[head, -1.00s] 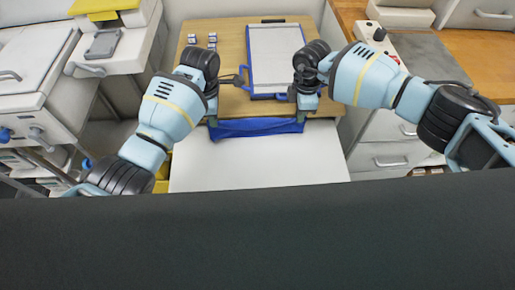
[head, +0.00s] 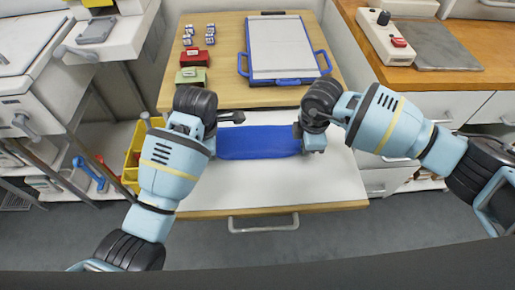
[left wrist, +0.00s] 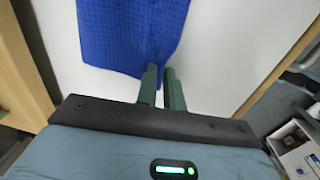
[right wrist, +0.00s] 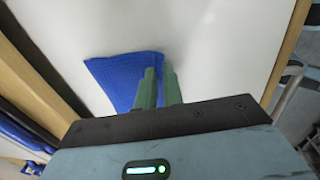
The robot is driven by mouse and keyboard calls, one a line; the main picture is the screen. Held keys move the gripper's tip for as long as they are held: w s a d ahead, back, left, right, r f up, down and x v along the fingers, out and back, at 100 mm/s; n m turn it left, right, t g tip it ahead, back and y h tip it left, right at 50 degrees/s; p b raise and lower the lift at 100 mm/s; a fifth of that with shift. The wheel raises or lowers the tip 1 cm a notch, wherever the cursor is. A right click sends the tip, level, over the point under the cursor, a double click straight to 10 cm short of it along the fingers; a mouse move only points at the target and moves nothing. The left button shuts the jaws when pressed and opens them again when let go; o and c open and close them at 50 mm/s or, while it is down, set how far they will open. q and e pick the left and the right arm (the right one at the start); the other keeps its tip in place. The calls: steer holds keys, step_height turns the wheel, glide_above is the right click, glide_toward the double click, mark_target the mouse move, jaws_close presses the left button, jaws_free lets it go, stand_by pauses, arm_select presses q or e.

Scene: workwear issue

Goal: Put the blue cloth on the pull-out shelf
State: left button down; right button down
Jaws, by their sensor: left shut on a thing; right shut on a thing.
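The blue cloth (head: 258,142) is stretched between my two grippers over the white pull-out shelf (head: 262,185). My left gripper (head: 213,145) is shut on its left end, and my right gripper (head: 304,142) is shut on its right end. In the left wrist view the cloth (left wrist: 130,30) spreads away from the left fingers (left wrist: 162,80), over the white surface. In the right wrist view the cloth (right wrist: 118,78) reaches the right fingers (right wrist: 157,80). I cannot tell whether the cloth touches the shelf. Its ends are partly hidden by the grippers.
Behind the shelf, a wooden top (head: 225,40) holds a blue-framed clipboard-like board (head: 284,48), a red box (head: 194,57), a green box (head: 191,76) and several small items. The shelf's front handle (head: 263,224) faces me. A yellow bin (head: 133,160) is at left. The shelf's front is bare.

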arm_select(q)
steer(key=shift+s+f, duration=0.25)
steer(key=shift+f, duration=0.05)
arm_select(e)
steer(key=shift+s+f, duration=0.25)
steer(key=shift+f, duration=0.05)
steer(key=shift+w, duration=0.1)
arm_select(q)
steer(key=c, duration=1.3)
jaws_free()
arm_select(e)
steer(key=c, duration=1.3)
jaws_free()
